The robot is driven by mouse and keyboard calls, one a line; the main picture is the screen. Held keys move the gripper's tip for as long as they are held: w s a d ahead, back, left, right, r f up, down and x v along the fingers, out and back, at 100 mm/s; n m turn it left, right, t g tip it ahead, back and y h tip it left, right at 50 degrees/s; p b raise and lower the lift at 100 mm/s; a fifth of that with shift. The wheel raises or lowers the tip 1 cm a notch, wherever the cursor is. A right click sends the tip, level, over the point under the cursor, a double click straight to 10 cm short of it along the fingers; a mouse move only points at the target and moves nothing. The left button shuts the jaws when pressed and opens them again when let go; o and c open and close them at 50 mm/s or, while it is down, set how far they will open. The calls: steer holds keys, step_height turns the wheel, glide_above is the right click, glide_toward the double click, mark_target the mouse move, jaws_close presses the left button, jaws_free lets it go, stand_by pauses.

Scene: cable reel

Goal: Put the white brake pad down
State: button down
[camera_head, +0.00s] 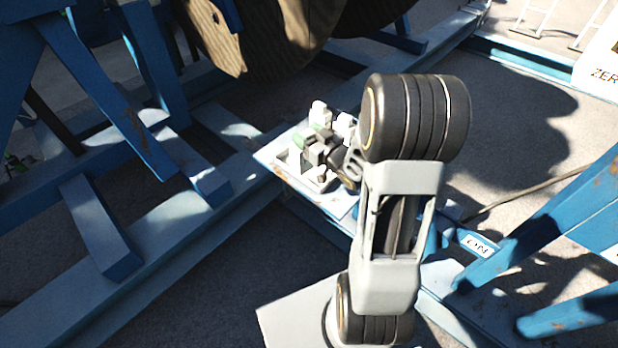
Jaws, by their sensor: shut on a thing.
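My gripper (314,148) is small in the view, beyond my arm's wrist, over the pale blue work surface (332,205) on the blue frame. Its dark fingers are shut on a small pale piece, the white brake pad (296,159), only partly visible. The gap between pad and surface is too small to judge. Other small white pieces (319,112) stand just behind the gripper, one of them (345,124) to the right. A green part (300,139) shows near the fingertips. My wrist and forearm hide the right side of this surface.
A large wooden cable reel (265,35) stands at the back on blue steel beams (150,240). Blue braces (560,225) rise at the right. A dark cable (520,193) crosses the grey floor. A white panel (600,62) stands at the top right.

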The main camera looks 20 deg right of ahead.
steer(key=s+d+n+y+b, duration=0.2)
steer(key=s+d+b, duration=0.3)
steer(key=s+b, duration=0.3)
steer(key=w+d+f+b, duration=0.3)
steer(key=w+f, duration=1)
steer(key=shift+d+f+g, duration=0.25)
steer(key=shift+d+g, duration=0.1)
steer(key=shift+g, duration=0.05)
steer(key=shift+w+f, duration=0.15)
steer(key=shift+f, duration=0.05)
steer(key=shift+c, duration=1.8)
jaws_free()
steer(key=shift+f+b, duration=0.1)
steer(key=shift+b, duration=0.2)
